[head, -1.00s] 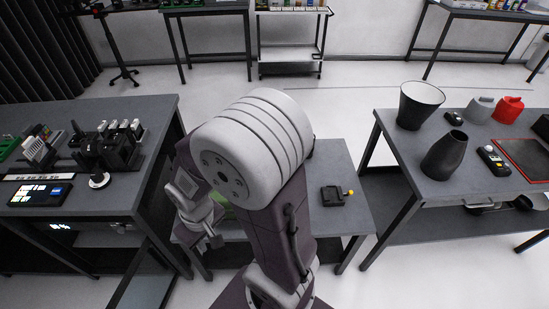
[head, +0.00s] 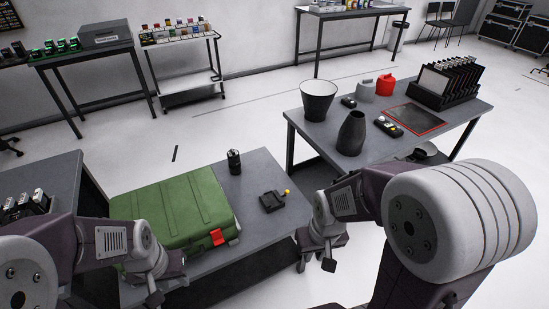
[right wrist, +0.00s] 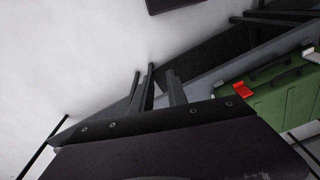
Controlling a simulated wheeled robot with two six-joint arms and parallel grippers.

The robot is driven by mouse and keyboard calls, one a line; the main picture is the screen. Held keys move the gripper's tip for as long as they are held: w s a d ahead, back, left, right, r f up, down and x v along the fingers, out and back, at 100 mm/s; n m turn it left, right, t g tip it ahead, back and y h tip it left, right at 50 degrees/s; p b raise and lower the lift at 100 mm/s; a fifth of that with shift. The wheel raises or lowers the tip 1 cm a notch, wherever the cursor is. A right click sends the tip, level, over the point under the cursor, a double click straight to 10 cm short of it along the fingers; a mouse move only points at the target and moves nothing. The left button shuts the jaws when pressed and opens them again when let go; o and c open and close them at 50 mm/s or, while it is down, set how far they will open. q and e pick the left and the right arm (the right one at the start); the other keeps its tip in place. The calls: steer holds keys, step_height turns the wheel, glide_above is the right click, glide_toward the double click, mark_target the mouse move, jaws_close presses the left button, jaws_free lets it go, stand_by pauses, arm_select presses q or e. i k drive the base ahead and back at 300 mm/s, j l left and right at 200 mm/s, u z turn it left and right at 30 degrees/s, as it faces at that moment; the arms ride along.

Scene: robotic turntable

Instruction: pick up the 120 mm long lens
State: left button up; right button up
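A small upright black cylinder (head: 234,161) with a lighter top stands on the middle table, behind the green case; it looks like the lens, but no marking is readable. My left gripper (head: 165,287) is low in front of the green case, apart from the cylinder; its finger gap is not clear. My right gripper (head: 322,260) hangs in front of the gap between the tables, to the right of and nearer than the cylinder. In the right wrist view its fingers (right wrist: 159,90) stand apart with nothing between them. The cylinder is not visible there.
The green case (head: 180,207) with a red latch fills much of the middle table (head: 262,235). A small black tray (head: 271,201) with a yellow knob lies right of the cylinder. The right table holds a white-lined cone (head: 318,97) and a dark tapered vessel (head: 352,133).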

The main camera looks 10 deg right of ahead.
mark_target(234, 164)
steer(key=i+j+u, duration=0.15)
steer(key=u, duration=0.2)
steer(key=i+u, duration=0.25)
steer(key=u, duration=0.15)
steer(key=i+u, duration=0.35)
steer(key=k+j, duration=0.05)
steer(key=k, duration=0.05)
